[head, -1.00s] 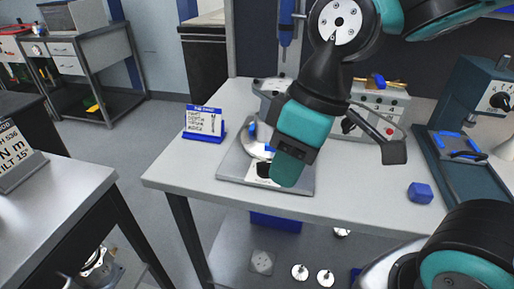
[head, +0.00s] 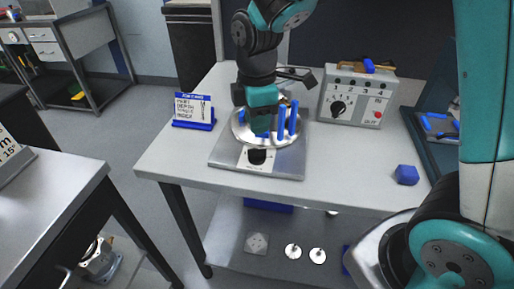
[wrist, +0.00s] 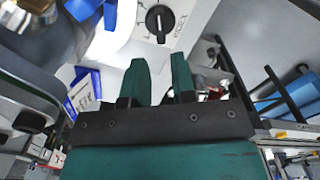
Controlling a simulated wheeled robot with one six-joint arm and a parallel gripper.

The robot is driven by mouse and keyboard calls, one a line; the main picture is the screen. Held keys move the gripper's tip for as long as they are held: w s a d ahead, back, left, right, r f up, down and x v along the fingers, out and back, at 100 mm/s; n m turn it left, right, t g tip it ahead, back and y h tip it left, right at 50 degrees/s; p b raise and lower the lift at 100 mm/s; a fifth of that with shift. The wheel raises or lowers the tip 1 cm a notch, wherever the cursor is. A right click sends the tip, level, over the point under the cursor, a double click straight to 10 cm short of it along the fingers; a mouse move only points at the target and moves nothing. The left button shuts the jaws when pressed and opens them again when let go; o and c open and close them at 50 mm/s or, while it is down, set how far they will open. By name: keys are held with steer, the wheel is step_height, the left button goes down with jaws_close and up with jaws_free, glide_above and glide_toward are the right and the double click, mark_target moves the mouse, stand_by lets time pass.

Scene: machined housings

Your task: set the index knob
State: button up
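The index knob (head: 257,157) is a black round knob on a white label at the front of a grey fixture plate (head: 225,158). In the wrist view the knob (wrist: 159,20) shows near the top, beside printing that seems to read INDEX. Its exact setting is too small to read. Behind it on the plate is a silver round table (head: 298,133) with blue upright posts (head: 293,117). My gripper (head: 262,130) hangs fingers-down over the round table, behind the knob. In the wrist view my gripper (wrist: 160,62) has two teal fingers apart with nothing between them, clear of the knob.
A grey control box (head: 357,98) with a black dial and red button stands behind right. A blue-edged sign (head: 194,110) stands left of the plate. A blue block (head: 406,174) lies right. The bench front is clear.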

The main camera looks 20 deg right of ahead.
mark_target(257, 149)
step_height(257, 149, down, 8)
steer(key=shift+f, duration=0.1)
steer(key=shift+c, duration=0.4)
jaws_close()
